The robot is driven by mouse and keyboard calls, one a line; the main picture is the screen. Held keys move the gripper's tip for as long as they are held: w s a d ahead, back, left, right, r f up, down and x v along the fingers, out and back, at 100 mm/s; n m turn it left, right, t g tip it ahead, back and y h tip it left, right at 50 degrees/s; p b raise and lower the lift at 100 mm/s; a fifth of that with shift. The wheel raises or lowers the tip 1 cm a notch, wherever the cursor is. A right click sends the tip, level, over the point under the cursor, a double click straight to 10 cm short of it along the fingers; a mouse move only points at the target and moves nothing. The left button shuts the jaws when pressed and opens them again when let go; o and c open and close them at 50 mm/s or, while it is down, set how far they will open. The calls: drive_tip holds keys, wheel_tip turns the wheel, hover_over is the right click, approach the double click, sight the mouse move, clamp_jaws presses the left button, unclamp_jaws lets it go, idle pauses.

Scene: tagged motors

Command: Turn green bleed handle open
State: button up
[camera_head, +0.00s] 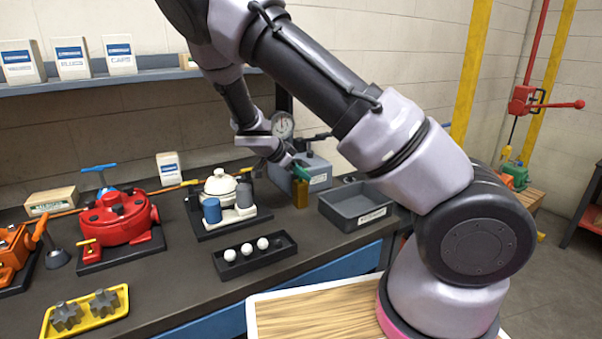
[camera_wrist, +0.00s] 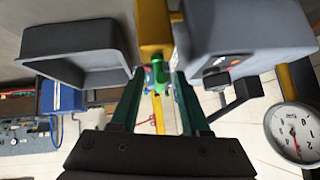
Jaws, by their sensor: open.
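The small green bleed handle (camera_wrist: 157,72) shows in the wrist view, in front of a yellow-brass block (camera_wrist: 153,28). My gripper (camera_wrist: 157,85) is open, with one dark green finger on each side of the handle. I cannot tell whether either finger touches it. In the head view, my gripper (camera_head: 300,168) is just above the brass block (camera_head: 300,194), beside a grey box (camera_head: 321,177). There the handle cannot be told apart from the green fingers.
An empty grey bin (camera_head: 356,208) stands right of the brass block. A dial gauge (camera_head: 282,125) rises behind my wrist. A white-lidded pump (camera_head: 221,183) stands to the left, with a black tray of white balls (camera_head: 254,257) in front. The bench front is partly clear.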

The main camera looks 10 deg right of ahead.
clamp_jaws()
